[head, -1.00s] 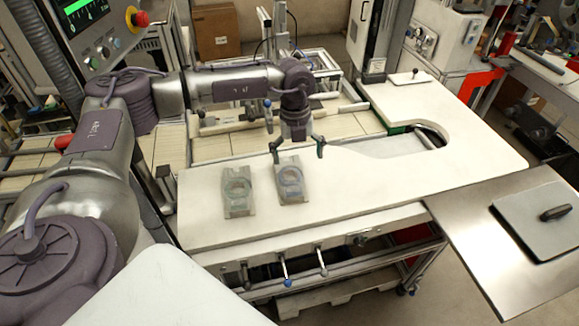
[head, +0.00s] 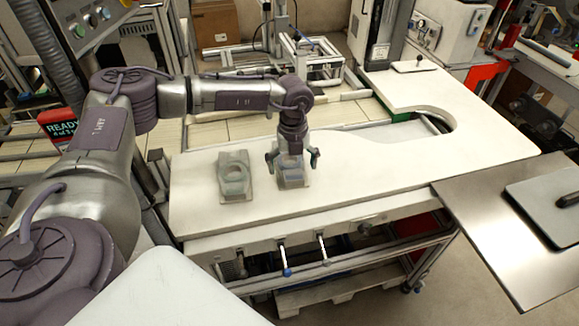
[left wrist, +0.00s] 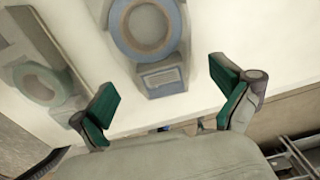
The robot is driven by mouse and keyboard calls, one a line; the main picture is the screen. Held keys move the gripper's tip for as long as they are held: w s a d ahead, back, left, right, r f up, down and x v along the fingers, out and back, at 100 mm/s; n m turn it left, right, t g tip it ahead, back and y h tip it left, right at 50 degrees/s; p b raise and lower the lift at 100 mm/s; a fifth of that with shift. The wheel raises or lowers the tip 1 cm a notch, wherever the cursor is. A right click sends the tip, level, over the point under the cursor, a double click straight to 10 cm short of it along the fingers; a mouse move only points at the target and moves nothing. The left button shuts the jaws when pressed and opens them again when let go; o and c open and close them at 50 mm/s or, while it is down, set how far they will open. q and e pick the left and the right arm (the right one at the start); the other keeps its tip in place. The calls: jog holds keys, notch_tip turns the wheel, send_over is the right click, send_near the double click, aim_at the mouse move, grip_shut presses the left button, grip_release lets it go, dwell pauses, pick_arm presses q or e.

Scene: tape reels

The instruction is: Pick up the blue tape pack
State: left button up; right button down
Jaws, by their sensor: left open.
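The blue tape pack (head: 291,179) lies flat on the white table (head: 400,166), the right one of two packs. My left gripper (head: 292,159) hangs over it with fingers spread, one toward each side, and hides part of it in the head view. In the left wrist view the pack, with a blue ring on a grey backing (left wrist: 162,78), lies ahead of the open fingers (left wrist: 164,90). Nothing is held between them. I cannot tell the exact height of the fingertips above the table. My right gripper is not in view.
A second pack with a greenish ring (head: 235,184) lies to the left of the blue one, with a narrow gap between. It also shows in the left wrist view (left wrist: 42,84). The table to the right is clear up to a cut-out (head: 420,125).

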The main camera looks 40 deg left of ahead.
pick_arm(q)
notch_tip(320, 180, down, 2)
jog(key=shift+f+b, duration=0.2)
jog(key=shift+b, duration=0.2)
jog(key=shift+r, duration=0.15)
jog(key=c, duration=1.3)
jog(key=shift+r, duration=0.1)
